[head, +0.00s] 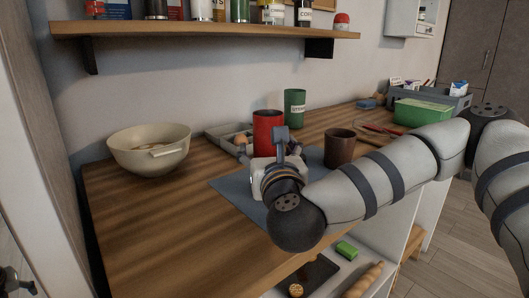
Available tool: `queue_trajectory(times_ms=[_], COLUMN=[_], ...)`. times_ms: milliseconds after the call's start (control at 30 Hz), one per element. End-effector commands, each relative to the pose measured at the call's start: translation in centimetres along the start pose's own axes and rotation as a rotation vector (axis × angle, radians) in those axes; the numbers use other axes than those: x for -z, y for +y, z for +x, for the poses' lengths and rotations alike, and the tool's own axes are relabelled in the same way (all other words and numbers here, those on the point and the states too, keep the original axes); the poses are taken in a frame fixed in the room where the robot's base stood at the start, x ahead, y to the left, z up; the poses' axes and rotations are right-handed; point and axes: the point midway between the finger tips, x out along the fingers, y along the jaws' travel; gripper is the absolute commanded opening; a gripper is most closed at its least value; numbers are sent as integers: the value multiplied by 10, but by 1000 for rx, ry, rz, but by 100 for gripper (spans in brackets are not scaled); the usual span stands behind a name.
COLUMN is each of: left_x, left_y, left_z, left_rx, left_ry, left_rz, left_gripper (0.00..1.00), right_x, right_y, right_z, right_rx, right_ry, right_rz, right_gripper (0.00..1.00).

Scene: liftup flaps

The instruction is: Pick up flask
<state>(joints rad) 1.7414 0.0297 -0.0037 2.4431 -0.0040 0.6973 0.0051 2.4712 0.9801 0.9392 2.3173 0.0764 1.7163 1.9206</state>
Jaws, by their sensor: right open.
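A red cylindrical container (267,122) stands upright on a blue-grey mat (236,192) on the wooden counter. A green labelled cylinder (294,104) stands behind it, to the right. I cannot tell for sure which of the two is the flask. My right gripper (281,138) is open, in front of the red container, and hides its lower part. I cannot tell whether they touch. A dark part at the lower left edge looks like my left gripper (18,284); its jaws are unclear.
A brown cup (339,147) stands right of the gripper, close to my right forearm. A cream bowl (150,148) stands at the left. A shelf (200,31) overhangs the back. The counter's front left is clear.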

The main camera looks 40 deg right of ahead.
Motion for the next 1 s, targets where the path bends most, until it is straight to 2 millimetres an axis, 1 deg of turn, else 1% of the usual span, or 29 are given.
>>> queue_trajectory(times_ms=[167, 200, 367, 400, 500, 767, 867, 1000], left_x=[-1, -1, -1, -1, 0, 0, 0, 2], left_y=[0, 0, 0, 0, 0, 0, 0, 0], left_z=[0, 0, 0, 0, 0, -1, -4, -12], left_rx=[0, 1, 0, 0, 0, 0, 0, -1], left_ry=[-2, -2, -2, -2, -1, 0, 6, 23], left_rz=[0, 0, 0, 0, 0, -1, -1, -1], left_gripper=[65, 65, 65, 65, 65, 65, 65, 65], right_x=[0, 0, 0, 0, -1, -2, -6, -18], right_y=[0, 0, 0, 0, 0, 0, 0, -1], right_z=[0, 0, 0, 0, 0, 0, 1, 2], right_rx=[0, 0, 0, 0, 0, 0, 1, 0], right_ry=[0, 0, 0, 0, -3, -3, -4, -8], right_rz=[0, 0, -1, -1, 1, 1, 1, 2], right_gripper=[69, 65, 29, 19, 0, 0, 0, 0])
